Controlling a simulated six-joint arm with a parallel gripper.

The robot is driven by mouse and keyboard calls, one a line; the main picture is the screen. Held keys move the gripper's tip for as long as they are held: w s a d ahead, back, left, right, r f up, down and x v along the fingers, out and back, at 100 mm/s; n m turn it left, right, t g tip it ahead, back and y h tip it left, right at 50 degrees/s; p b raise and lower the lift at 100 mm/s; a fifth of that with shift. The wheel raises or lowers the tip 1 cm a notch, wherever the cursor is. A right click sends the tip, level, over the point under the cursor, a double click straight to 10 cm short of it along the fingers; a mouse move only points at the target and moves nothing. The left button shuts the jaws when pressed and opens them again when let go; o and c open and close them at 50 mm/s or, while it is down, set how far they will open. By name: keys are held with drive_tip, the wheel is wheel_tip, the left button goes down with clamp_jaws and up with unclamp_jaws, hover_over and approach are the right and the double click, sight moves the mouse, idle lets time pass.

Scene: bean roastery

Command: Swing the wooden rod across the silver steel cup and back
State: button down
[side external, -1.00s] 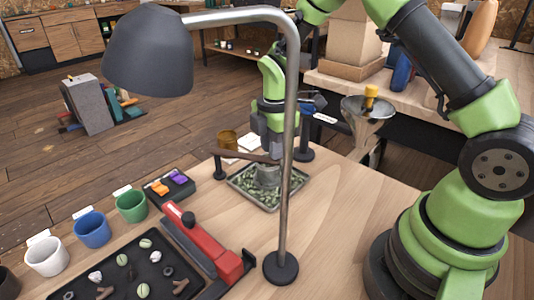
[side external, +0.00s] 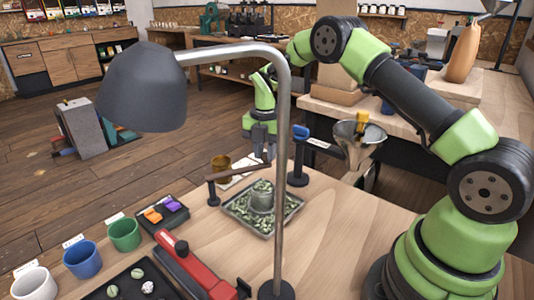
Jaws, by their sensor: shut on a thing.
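The silver steel cup (side external: 261,200) stands upright in a shallow tray (side external: 233,213) of green beans. Green beans show at the cup's top. The wooden rod (side external: 235,173) is held at its left end by a short black post (side external: 213,197) and reaches right, passing behind the cup and clear of its mouth. My gripper (side external: 265,158) points down beyond the cup and is shut on the rod near its right end. The fingertips are small in the picture, and the lamp's pole stands just right of them.
A grey desk lamp (side external: 145,90) arches across the foreground. A second post with a blue top (side external: 298,160) stands right of the tray. White, blue (side external: 82,260) and green cups, a red-handled tool (side external: 195,270) and a black tray lie front left. A brown cup (side external: 221,163) stands behind.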

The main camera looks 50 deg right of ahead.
drive_tip(key=shift+w, duration=0.1)
idle(0.3)
drive_tip(key=c, duration=1)
unclamp_jaws()
wheel_tip(320, 180, up, 10)
drive_tip(key=shift+r, duration=0.1)
drive_tip(key=s+a+r+m+t, duration=0.3)
drive_tip(key=s+a+r+m, duration=0.4)
drive_tip(key=s+r+m, duration=0.4)
drive_tip(key=s+a+m+t, duration=0.1)
drive_tip(key=s+m, duration=0.4)
drive_tip(key=s+a+m+t+y, duration=0.1)
drive_tip(key=s+a+m, duration=0.1)
drive_tip(key=s+m, duration=0.3)
drive_tip(key=s+a+m+t+y, duration=0.1)
drive_tip(key=s+m+t, duration=0.1)
drive_tip(key=s+m, duration=0.3)
drive_tip(key=shift+a+r, duration=0.25)
drive_tip(key=shift+r, duration=0.05)
